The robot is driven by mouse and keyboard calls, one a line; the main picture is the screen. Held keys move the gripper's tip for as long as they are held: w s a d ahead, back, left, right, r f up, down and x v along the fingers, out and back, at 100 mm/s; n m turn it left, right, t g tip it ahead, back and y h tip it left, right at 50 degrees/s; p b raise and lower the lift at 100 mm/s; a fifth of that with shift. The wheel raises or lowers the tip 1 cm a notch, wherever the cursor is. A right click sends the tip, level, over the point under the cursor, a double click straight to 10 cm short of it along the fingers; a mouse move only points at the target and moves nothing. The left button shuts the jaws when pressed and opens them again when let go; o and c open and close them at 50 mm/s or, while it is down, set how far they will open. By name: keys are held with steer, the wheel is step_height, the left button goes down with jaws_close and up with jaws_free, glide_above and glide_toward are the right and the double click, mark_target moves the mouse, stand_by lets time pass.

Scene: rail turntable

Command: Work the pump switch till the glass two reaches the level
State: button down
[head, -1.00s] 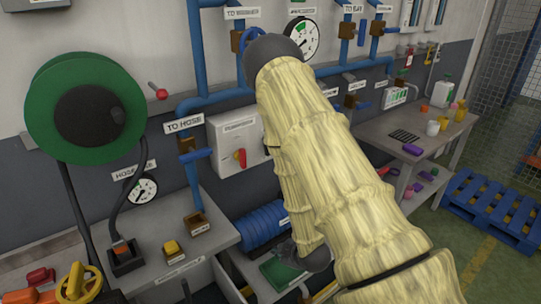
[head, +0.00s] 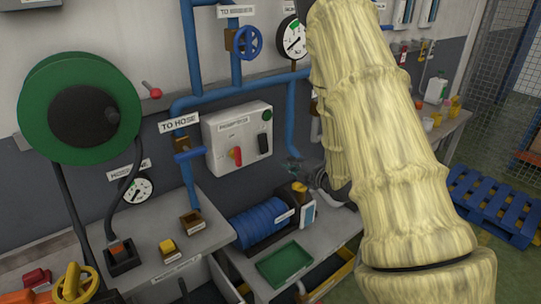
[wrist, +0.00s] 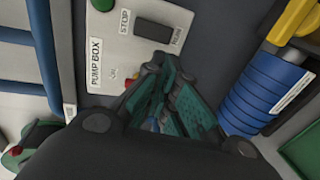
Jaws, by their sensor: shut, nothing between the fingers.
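The pump box (head: 222,122) is a pale wall box with a red and yellow rotary knob (head: 236,156), a black switch (head: 264,144) and a green round part above it. In the wrist view the black switch (wrist: 160,32) sits beside labels that seem to read STOP and RUN. My gripper (wrist: 160,68) is shut and empty, its dark green fingers pointing toward the box face near the switch. I cannot identify glass two.
Blue pipes with a blue valve wheel (head: 248,43) run above the box. A hose reel (head: 45,110) hangs at left. My arm hides much of the right.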

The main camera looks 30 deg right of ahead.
mark_target(261, 150)
steer(key=p+x, duration=0.5)
steer(key=x, duration=0.7)
steer(key=shift+w+p, duration=0.3)
steer(key=shift+w, duration=0.05)
steer(key=shift+w+a+f, duration=0.15)
steer(key=shift+w+f, duration=0.1)
steer(key=shift+w, duration=0.35)
steer(key=shift+f, duration=0.1)
